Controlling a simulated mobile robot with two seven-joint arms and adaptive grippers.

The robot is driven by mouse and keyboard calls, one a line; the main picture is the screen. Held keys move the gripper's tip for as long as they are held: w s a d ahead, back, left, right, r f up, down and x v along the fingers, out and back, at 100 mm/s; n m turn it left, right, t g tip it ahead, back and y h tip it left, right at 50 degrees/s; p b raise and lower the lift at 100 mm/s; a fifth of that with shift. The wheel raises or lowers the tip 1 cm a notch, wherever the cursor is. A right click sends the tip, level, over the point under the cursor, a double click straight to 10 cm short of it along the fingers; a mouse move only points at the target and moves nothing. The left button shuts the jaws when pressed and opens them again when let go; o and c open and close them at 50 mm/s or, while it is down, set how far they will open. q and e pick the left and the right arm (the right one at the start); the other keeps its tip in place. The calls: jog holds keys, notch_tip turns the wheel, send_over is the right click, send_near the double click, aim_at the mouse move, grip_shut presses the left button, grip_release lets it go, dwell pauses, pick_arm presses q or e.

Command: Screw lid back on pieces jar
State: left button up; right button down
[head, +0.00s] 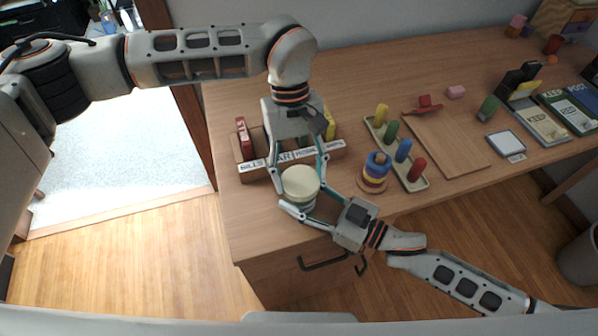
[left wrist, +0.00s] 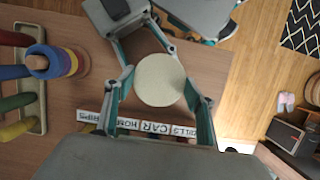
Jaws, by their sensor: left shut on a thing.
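The round cream lid (head: 300,181) sits on top of the pieces jar (head: 299,201), near the table's front left edge. The lid also shows from above in the left wrist view (left wrist: 160,80), where it hides the jar. I cannot tell how tightly it is seated. My left gripper (head: 298,180) reaches down from above and is shut on the lid, one finger on each side. My right gripper (head: 306,199) comes in low from the right, with its fingers around the jar's sides below the lid. It appears shut on the jar.
A wooden sorter with labels (head: 252,170) stands just behind the jar. A ring stacker (head: 374,172) and a tray of coloured pegs (head: 419,185) are close on the right. A wooden board (head: 445,145) and books (head: 568,115) lie farther right. A drawer handle (head: 322,264) is below the edge.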

pick_arm(q)
jog(key=m, duration=0.2)
jog(key=m+y, duration=0.1)
jog(key=m, duration=0.2)
jog(key=shift+d+y, duration=0.2)
jog(key=shift+y, duration=0.1)
jog(key=m+y, duration=0.1)
jog(key=m, duration=0.3)
jog(key=o, duration=0.8)
jog(key=shift+r, duration=0.15)
jog(key=shift+r, duration=2.1)
